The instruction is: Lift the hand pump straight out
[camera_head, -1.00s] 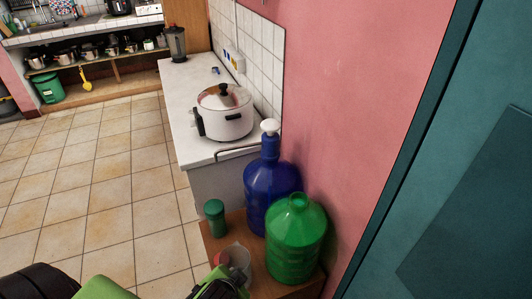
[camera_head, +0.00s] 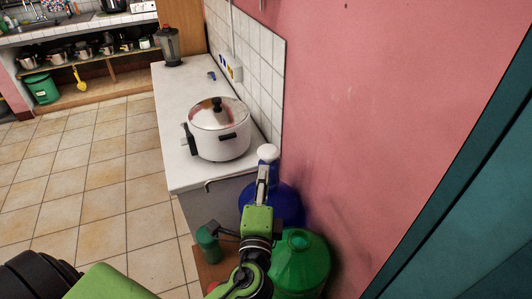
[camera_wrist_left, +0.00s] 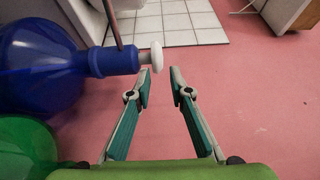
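The hand pump (camera_head: 268,152) has a white rounded head and sits on the neck of the big blue bottle (camera_head: 288,203). In the left wrist view the pump's white head (camera_wrist_left: 157,56) is just beyond the fingertips, closest to the left-hand finger, with the blue bottle (camera_wrist_left: 40,68) at the left. My left gripper (camera_head: 263,170) is in front of the bottle neck and hides part of it. The left wrist view shows the gripper (camera_wrist_left: 160,76) open, with nothing between its fingers. My right gripper is not in view.
A green bottle (camera_head: 302,262) stands right beside the blue one, near the pink wall (camera_head: 340,110). A small green container (camera_head: 207,243) is to the left. A white pot (camera_head: 219,135) sits on the counter (camera_head: 180,100) behind. Tiled floor is free at left.

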